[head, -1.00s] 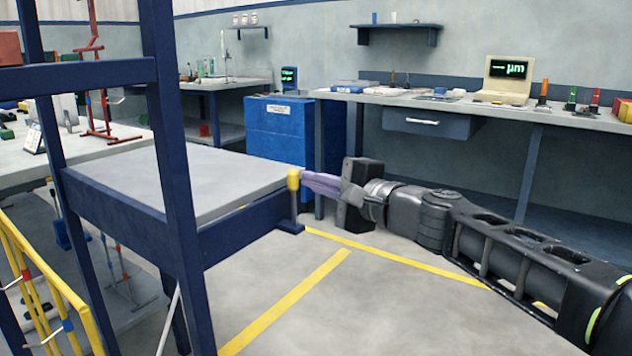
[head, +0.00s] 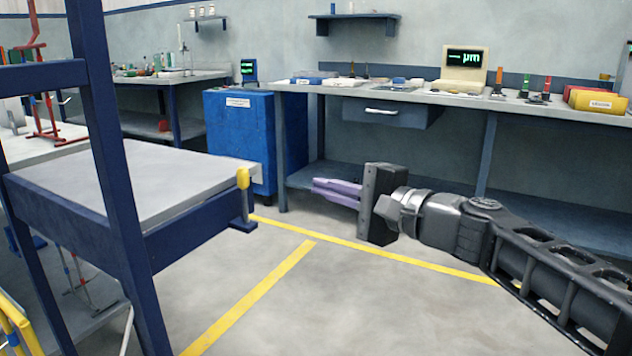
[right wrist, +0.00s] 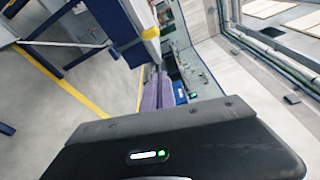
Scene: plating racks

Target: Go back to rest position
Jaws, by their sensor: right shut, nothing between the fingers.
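My right gripper (head: 338,192) shows in the head view, its arm coming in from the right. Its purple fingers point left and are shut with nothing between them. It hangs over open floor, to the right of the grey-topped table (head: 130,182) and apart from it. In the right wrist view the purple fingers (right wrist: 157,92) show beyond the dark gripper body. My left gripper is in neither view.
A blue cabinet (head: 238,140) and a long workbench (head: 420,97) line the back. The floor with yellow lines (head: 300,300) is clear.

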